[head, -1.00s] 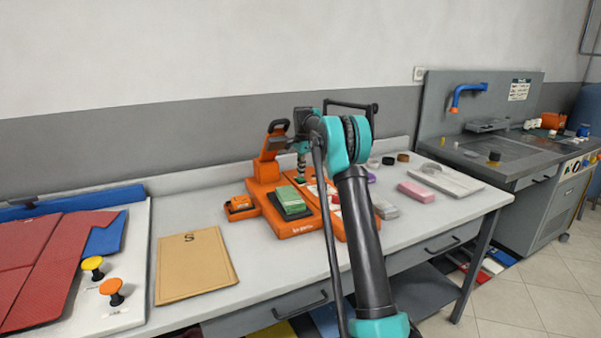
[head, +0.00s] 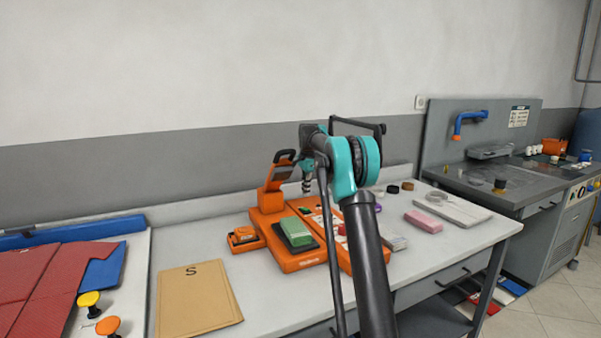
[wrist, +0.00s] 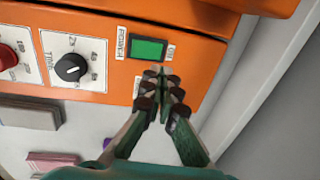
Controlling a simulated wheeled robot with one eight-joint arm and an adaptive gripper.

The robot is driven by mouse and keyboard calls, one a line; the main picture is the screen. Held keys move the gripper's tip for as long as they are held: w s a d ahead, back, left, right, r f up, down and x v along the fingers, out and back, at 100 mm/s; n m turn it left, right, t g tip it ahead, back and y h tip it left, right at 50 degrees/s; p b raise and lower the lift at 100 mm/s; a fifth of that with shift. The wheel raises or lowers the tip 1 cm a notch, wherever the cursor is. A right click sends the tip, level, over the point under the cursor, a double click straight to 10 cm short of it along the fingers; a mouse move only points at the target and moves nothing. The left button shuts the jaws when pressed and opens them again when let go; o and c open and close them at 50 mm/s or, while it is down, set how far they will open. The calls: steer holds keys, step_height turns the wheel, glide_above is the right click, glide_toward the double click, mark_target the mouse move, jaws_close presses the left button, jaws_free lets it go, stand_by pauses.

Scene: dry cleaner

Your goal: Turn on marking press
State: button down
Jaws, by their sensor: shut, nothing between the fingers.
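The orange marking press (head: 300,262) stands on the table, with a raised orange arm and a green block (head: 295,231) on its bed. In the wrist view its orange panel (wrist: 205,85) carries a green rectangular power switch (wrist: 148,48), a black timer dial (wrist: 70,67) and part of a red knob (wrist: 7,57). My gripper (wrist: 162,75) is shut and empty, its fingertips just below the green switch in the picture. I cannot tell whether they touch the panel. In the head view, my own arm partly hides the gripper and the panel.
A tan folder marked S (head: 195,300) lies left of the press. Pink (head: 423,221) and grey blocks lie to its right. A small orange piece (head: 245,238) sits at the press's left side. The grey wall is close behind the table.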

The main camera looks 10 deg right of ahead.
step_height(320, 180, up, 9)
steer(key=w, duration=0.1)
steer(key=shift+w+a+r, duration=0.15)
steer(key=shift+w+a, duration=0.1)
steer(key=shift+w, duration=0.1)
stand_by(0.3)
